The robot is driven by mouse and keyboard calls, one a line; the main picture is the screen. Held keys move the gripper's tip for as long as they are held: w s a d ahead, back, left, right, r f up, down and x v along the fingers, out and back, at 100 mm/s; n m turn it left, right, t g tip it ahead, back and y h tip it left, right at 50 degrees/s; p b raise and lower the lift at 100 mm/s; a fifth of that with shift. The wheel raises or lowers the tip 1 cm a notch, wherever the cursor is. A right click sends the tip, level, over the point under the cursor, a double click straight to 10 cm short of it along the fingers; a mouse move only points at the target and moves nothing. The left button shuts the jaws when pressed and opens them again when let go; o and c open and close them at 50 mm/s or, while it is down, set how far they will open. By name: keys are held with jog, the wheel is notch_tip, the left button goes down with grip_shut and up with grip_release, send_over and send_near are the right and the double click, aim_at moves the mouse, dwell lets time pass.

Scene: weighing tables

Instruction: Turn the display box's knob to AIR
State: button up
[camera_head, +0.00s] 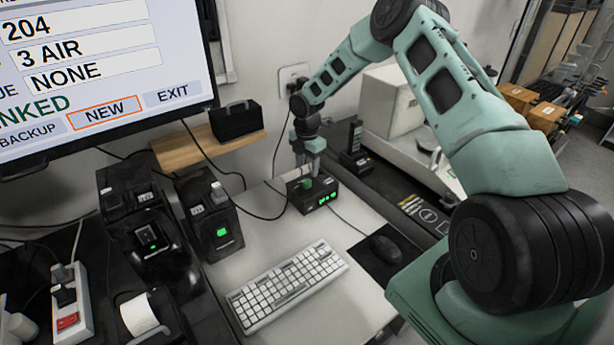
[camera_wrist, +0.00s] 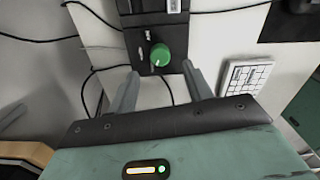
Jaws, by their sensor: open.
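The display box (camera_head: 326,200) is a small black box with lit green digits on its front, standing on the white table behind the keyboard. Its green knob (camera_wrist: 160,55) shows in the wrist view, on the box's dark top (camera_wrist: 147,38), with a pale pointer mark and small labels too small to read. My gripper (camera_head: 312,170) is above the box in the head view. In the wrist view my gripper (camera_wrist: 165,80) is open and empty, with its two fingers apart, one on either side below the knob. I cannot tell whether a finger touches the box.
A white keyboard (camera_head: 287,286) and a black mouse (camera_head: 386,249) lie in front of the box. Black devices (camera_head: 207,222) stand to the left. A monitor (camera_head: 95,70) reads "3 AIR". Cables run behind the box.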

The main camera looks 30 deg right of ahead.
aim_at(307, 181)
notch_tip(307, 181, down, 6)
jog(key=shift+p, duration=0.55)
jog(key=c, duration=1)
